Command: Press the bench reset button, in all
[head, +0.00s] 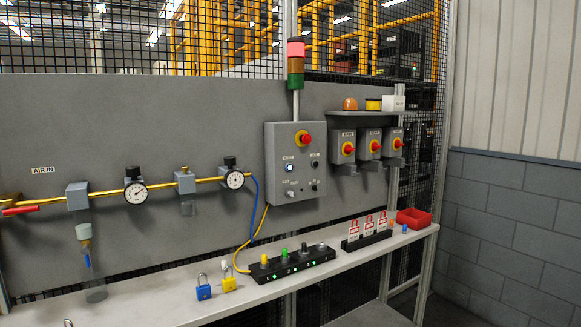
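A grey control box (295,162) is fixed to the grey back panel above the bench. It carries a red mushroom button (305,139) on a yellow ring, a glowing white-blue round button (289,167), and several small dark controls with labels too small to read. I cannot tell from the labels which one is the reset button. A stack light (296,63) stands on a pole above the box, its red top section bright. Neither of my grippers shows in this view.
The bench (150,310) holds a blue padlock (203,288), a yellow padlock (229,282), a black block with several coloured plugs (293,264), a tag rack (367,240) and a red bin (413,218). Pipes with gauges (135,192) and three switch boxes (342,147) flank the control box.

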